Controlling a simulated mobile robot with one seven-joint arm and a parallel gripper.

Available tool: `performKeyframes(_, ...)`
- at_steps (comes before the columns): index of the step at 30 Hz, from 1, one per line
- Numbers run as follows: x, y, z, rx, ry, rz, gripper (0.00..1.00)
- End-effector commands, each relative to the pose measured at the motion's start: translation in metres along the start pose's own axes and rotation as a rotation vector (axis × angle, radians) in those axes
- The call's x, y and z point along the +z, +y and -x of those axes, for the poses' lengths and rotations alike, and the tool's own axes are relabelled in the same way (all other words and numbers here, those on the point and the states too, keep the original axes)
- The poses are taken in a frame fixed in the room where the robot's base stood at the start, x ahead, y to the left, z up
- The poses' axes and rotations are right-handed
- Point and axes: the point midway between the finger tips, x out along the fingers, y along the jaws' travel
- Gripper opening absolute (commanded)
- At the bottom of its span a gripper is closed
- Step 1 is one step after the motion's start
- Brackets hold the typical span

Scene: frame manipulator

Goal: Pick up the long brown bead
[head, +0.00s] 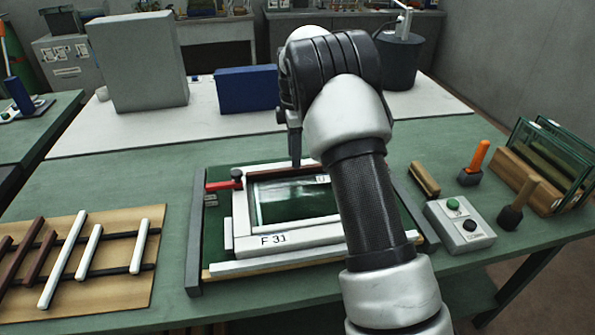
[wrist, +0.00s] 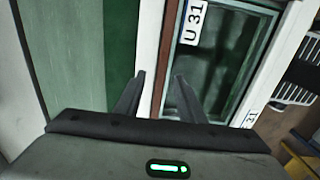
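A long brown bead (wrist: 169,52) lies along the inner edge of the white frame (wrist: 149,40), beside the glass pane (wrist: 220,60), in the wrist view. In the head view, a thin brown strip shows along the far inner edge of the frame (head: 285,245) marked F 31. My gripper (wrist: 159,76) is open, its two fingers apart on either side of the brown bead's line. I cannot tell how far above it the fingertips are. In the head view, my gripper (head: 295,160) is over the far side of the frame, partly hidden by my arm.
A wooden board (head: 115,285) at left holds brown and white sticks on dark rails. A red-handled clamp (head: 222,185) stands at the frame's far left corner. A button box (head: 460,224), tools and glass panes (head: 550,150) in a wooden rack are at right.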

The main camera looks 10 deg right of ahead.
Motion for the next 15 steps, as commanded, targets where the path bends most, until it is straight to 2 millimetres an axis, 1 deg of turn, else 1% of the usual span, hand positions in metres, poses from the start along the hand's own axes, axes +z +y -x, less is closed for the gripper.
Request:
performKeyframes(1, -0.001, -0.003, -0.01, -0.004, 0.0, 0.001, 0.36)
performKeyframes(3, -0.001, -0.004, -0.02, -0.004, -0.001, 0.0, 0.36)
performKeyframes(6, -0.001, -0.003, -0.03, -0.001, 0.0, -0.001, 0.36)
performKeyframes(9, -0.001, -0.003, -0.033, 0.0, 0.0, -0.002, 0.36)
performKeyframes(14, -0.001, -0.003, -0.034, -0.001, 0.0, -0.001, 0.36)
performKeyframes(15, -0.001, -0.003, -0.034, -0.001, 0.0, -0.001, 0.34)
